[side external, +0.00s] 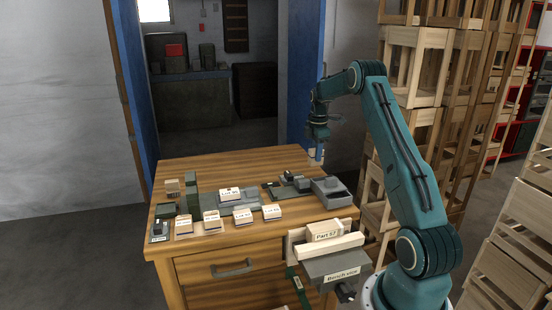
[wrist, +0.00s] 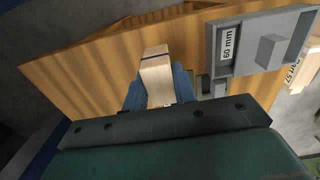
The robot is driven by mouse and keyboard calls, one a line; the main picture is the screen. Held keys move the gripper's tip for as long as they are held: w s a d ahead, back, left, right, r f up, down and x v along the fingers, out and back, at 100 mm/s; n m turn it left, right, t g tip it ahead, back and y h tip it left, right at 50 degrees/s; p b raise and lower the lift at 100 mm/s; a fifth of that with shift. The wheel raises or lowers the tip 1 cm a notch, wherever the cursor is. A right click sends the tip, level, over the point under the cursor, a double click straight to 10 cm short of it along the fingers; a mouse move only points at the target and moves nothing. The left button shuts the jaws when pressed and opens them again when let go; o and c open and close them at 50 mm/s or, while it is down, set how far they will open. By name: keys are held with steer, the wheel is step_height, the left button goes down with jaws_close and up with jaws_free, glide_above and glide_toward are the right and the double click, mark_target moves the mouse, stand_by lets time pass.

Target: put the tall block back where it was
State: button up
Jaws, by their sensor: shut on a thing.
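My gripper (side external: 317,147) is over the back right part of the wooden table, shut on a pale wooden block (wrist: 157,72). The block is long, with a thin dark line across it near its far end. It is the only block I see held, and in the side view just a small pale part of it (side external: 316,156) shows below the jaws. In the wrist view the blue jaws (wrist: 158,92) grip it from both sides. I cannot tell its exact height above the table.
A grey tray (wrist: 247,77) marked 60 mm lies right of the block in the wrist view. Several labelled pale blocks stand at the table's (side external: 250,165) front left. A block marked Part 57 (side external: 324,231) rests at the bench vice (side external: 335,268). The table's back is clear.

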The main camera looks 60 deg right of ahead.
steer(key=shift+f, duration=1.95)
steer(key=o, duration=1)
steer(key=shift+f, duration=0.15)
steer(key=shift+o, duration=0.2)
step_height(320, 180, up, 12)
steer(key=shift+r, duration=0.2)
